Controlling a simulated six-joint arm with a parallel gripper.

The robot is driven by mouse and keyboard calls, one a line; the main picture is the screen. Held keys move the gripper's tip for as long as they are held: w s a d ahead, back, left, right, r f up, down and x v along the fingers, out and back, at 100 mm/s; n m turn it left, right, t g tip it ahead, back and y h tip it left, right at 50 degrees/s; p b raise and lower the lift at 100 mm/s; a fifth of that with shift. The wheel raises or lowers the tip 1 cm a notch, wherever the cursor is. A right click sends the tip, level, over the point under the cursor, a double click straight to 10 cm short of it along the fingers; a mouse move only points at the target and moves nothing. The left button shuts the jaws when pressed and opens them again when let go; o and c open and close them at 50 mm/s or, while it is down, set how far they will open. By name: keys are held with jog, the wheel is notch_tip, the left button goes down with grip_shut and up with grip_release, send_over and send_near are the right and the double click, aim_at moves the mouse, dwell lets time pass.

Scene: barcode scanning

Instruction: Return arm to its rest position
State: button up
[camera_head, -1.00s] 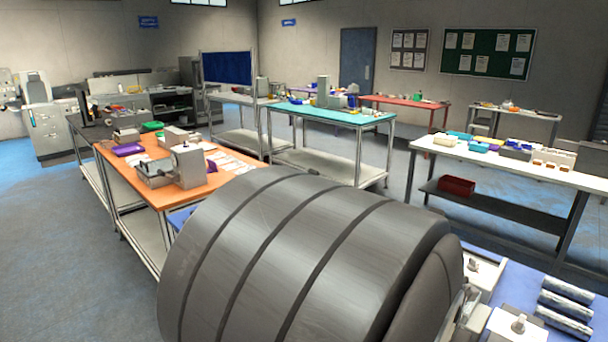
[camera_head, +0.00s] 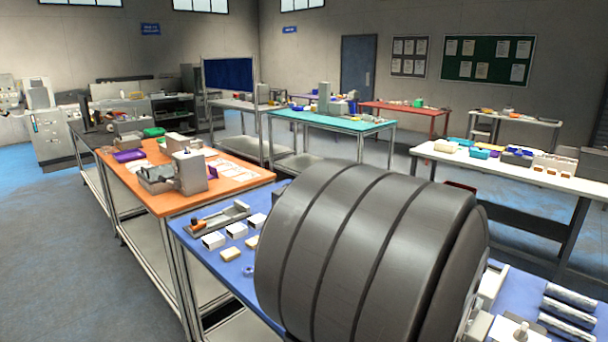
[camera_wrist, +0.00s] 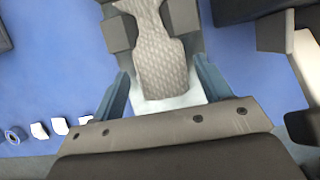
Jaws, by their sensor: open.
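A large grey ribbed part of my arm (camera_head: 365,255) fills the lower middle of the head view, over the blue table (camera_head: 215,258). My gripper (camera_wrist: 160,68) shows in the wrist view, its two blue-grey fingers open and apart. A grey textured handle-like object (camera_wrist: 160,65) with a white part at its lower end shows between the fingers; I cannot tell whether they touch it. My gripper is hidden in the head view.
Small white boxes (camera_head: 213,240) and a grey fixture (camera_head: 222,216) lie at the blue table's left. Metallic cylinders (camera_head: 566,310) lie at its right. An orange table (camera_head: 240,180) with machines adjoins at left. Small white pieces (camera_wrist: 59,126) and a blue ring (camera_wrist: 15,134) show in the wrist view.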

jog(key=v, duration=1.2)
jog(key=x, duration=1.2)
jog(key=shift+f, duration=0.3)
notch_tip(320, 180, up, 8)
jog(key=shift+w+r, duration=0.1)
jog(key=shift+a+r, duration=0.1)
jog(key=shift+r, duration=0.1)
jog(key=s+r+m+g, duration=0.2)
jog(key=r+m+g, duration=0.1)
jog(key=m, duration=0.7)
jog(key=s+r+m+g+y, duration=0.1)
jog(key=s+r+m+g, duration=0.1)
jog(key=m, duration=0.9)
jog(key=shift+s+a+r+g, duration=0.25)
jog(key=shift+s+r+g, duration=0.2)
jog(key=shift+g, duration=0.65)
